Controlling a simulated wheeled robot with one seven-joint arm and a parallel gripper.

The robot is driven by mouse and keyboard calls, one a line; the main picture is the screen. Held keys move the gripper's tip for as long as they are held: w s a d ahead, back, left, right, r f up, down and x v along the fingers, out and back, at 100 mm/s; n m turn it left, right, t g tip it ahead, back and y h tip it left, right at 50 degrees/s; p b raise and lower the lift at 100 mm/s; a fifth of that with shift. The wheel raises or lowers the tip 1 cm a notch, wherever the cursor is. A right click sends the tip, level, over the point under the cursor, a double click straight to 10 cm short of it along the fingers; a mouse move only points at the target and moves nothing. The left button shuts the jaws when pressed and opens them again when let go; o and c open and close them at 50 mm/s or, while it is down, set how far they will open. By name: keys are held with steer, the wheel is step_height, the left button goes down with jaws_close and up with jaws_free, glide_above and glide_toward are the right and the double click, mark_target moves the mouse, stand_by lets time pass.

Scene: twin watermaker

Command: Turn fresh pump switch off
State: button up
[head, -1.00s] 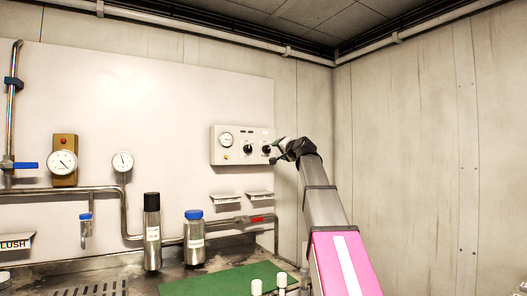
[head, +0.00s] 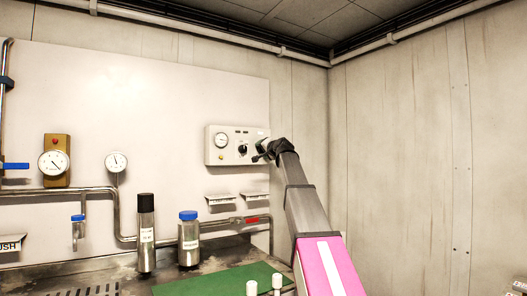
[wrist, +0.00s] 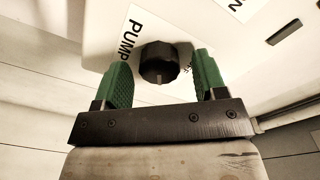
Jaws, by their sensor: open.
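The white control panel (head: 221,157) is on the back wall in the head view. It has a round gauge and a black knob (head: 242,150); its right end is hidden by my gripper (head: 262,149). In the wrist view, a black round knob (wrist: 158,66) sits beside a label reading "PUMP", the rest of which is cut off or hidden. My gripper (wrist: 162,64) is open, with a green finger on each side of this knob. Gaps show between both fingers and the knob. I cannot tell how deep the fingertips reach around it.
Below the panel are two small label holders (head: 220,199) and a pipe with a red-handled valve (head: 254,220). Two bottles stand on the counter at left, beside a green mat (head: 215,283). The right wall is bare.

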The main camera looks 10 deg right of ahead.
steer(key=c, duration=0.9)
steer(key=shift+n, duration=0.4)
steer(key=n, duration=1.1)
steer(key=shift+a, duration=0.1)
steer(key=shift+n, duration=0.3)
steer(key=o, duration=0.9)
